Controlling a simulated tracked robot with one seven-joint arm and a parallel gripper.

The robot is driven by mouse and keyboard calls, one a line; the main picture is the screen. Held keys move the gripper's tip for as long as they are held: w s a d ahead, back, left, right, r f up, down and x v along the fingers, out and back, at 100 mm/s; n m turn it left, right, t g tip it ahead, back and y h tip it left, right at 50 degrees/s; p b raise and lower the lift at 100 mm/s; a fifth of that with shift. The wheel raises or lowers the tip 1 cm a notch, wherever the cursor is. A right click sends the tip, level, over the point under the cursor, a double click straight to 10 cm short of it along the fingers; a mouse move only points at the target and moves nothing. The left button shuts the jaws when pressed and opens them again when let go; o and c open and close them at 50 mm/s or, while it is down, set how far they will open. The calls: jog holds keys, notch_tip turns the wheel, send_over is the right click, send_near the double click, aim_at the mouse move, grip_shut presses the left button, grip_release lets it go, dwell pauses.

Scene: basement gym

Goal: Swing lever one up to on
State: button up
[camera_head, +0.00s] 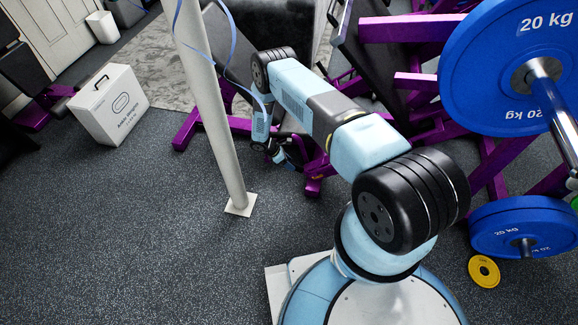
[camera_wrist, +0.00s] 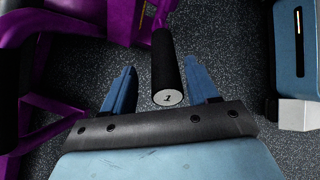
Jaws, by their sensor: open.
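Lever one (camera_wrist: 166,62) shows in the wrist view as a black round grip with a white end cap marked "1". It runs from a purple frame at the top of the picture down between my fingers. My gripper (camera_wrist: 159,68) is open, with one blue finger on each side of the lever. The lever lies closer to the right finger, and I cannot tell whether they touch. In the head view my gripper (camera_head: 282,155) is small and low beside the purple bench frame. I cannot make out the lever there.
A white post (camera_head: 214,110) with a blue band stands left of my arm. A purple rack (camera_head: 420,82) with blue 20 kg plates (camera_head: 500,75) is at the right. A white box (camera_head: 110,108) stands at the left. The dark floor at the lower left is clear.

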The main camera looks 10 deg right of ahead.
jog(key=v, duration=1)
jog(key=shift+w+a, duration=0.15)
jog(key=shift+a, duration=0.05)
jog(key=shift+r, duration=0.1)
